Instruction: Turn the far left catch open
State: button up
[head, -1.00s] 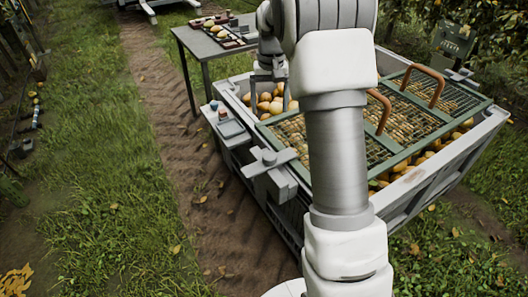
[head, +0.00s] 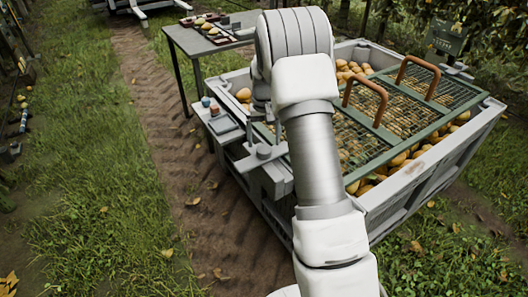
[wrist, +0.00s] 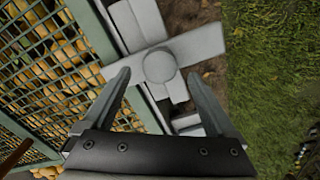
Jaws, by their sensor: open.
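The grey catch (wrist: 160,64) is a flat bar with a round hub. It lies crosswise in the wrist view, its left end reaching the lid's frame. It looks like the catch (head: 264,152) at the bin's left end in the head view. My gripper (wrist: 153,76) is open and empty, a fingertip on either side of the hub; I cannot tell whether they touch it. In the head view my arm hides most of the gripper. The green mesh lid (head: 432,134) lies on the bin (head: 405,192), over the pears.
A small ledge (head: 222,124) with cups sticks out from the bin's left side. Two brown handles (head: 366,98) arch above the lid. A table with a tray (head: 208,32) stands behind. Dirt track and grass on the left are free.

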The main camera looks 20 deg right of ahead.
aim_at(264, 148)
jog(key=shift+f+b, duration=0.4)
jog(key=shift+f, duration=1.5)
grip_shut()
